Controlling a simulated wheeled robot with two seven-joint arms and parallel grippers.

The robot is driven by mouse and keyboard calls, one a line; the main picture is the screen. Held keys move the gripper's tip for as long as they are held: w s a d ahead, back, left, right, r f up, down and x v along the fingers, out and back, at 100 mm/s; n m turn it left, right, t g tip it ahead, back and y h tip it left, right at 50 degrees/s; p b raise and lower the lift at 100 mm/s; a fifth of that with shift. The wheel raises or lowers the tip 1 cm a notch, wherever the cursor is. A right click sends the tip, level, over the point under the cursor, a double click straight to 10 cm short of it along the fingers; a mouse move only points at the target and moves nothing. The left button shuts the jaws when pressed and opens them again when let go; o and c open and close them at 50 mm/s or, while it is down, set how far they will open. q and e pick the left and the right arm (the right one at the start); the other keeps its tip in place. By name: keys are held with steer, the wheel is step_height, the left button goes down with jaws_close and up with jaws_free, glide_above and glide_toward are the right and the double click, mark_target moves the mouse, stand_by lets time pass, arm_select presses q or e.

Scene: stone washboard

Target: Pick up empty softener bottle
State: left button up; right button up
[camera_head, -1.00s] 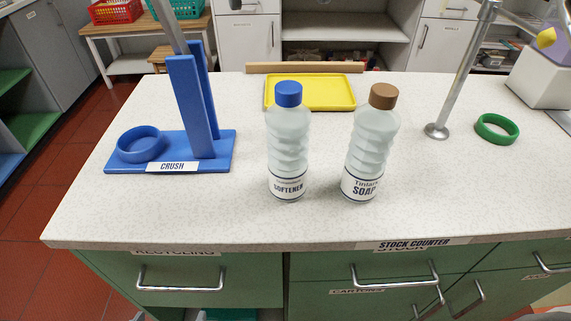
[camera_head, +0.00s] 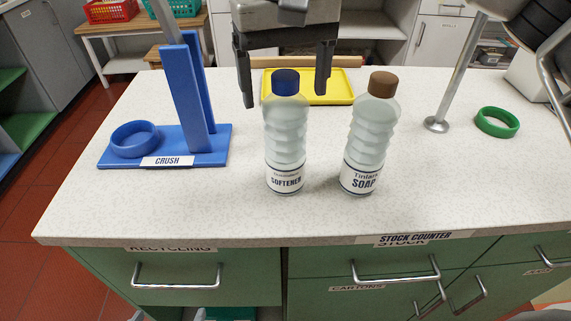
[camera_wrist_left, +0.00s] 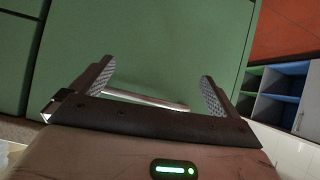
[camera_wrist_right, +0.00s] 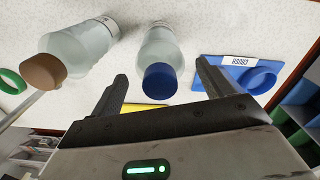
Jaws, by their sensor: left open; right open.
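The softener bottle (camera_head: 286,140) stands upright on the counter, clear and pale with a blue cap and a SOFTENER label. My right gripper (camera_head: 286,98) is open and empty, fingers pointing down, one to each side of the blue cap in the head view. In the right wrist view the softener bottle (camera_wrist_right: 160,50) shows between the open fingers (camera_wrist_right: 162,69), with no finger visibly touching it. I cannot tell how far the fingertips are from the cap in depth. My left gripper (camera_wrist_left: 155,90) is open and empty before green cabinet fronts in the left wrist view.
A brown-capped soap bottle (camera_head: 369,140) stands close to the right. A blue crush stand (camera_head: 215,158) is at left, a yellow tray (camera_head: 340,90) behind, a metal post (camera_head: 455,85) and green ring (camera_head: 497,122) at right. The counter front (camera_head: 230,215) is clear.

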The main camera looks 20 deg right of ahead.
step_height(320, 180, down, 2)
steer(key=shift+c, duration=0.3)
steer(key=c, duration=1.2)
steer(key=shift+r, duration=0.1)
